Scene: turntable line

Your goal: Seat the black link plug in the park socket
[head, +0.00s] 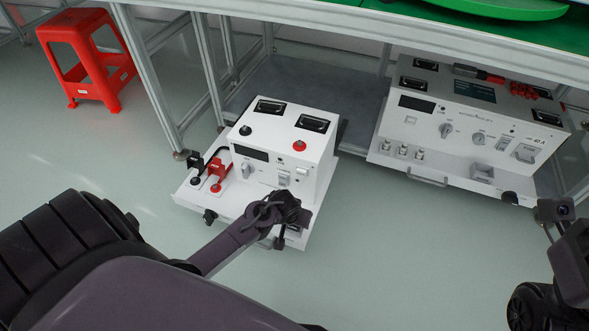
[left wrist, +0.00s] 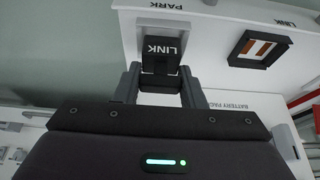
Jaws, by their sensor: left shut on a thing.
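In the left wrist view my left gripper (left wrist: 160,84) is shut on the black link plug (left wrist: 162,50), marked LINK, with one finger on each side. The plug is at the white panel just below the PARK label (left wrist: 165,5) and covers the park socket; I cannot tell how deep it sits. The link socket (left wrist: 260,48), a dark frame with orange and pale inside, is empty to the right. In the head view my left gripper (head: 285,210) is at the front of the white unit (head: 305,150). The right arm shows at the right edge, its fingers unclear.
The white unit has a low front shelf with black (head: 196,165) and red (head: 218,171) connectors at its left. A larger white cabinet (head: 470,125) stands under the bench (head: 380,25) at right. A red stool (head: 88,60) is far left. Floor between is clear.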

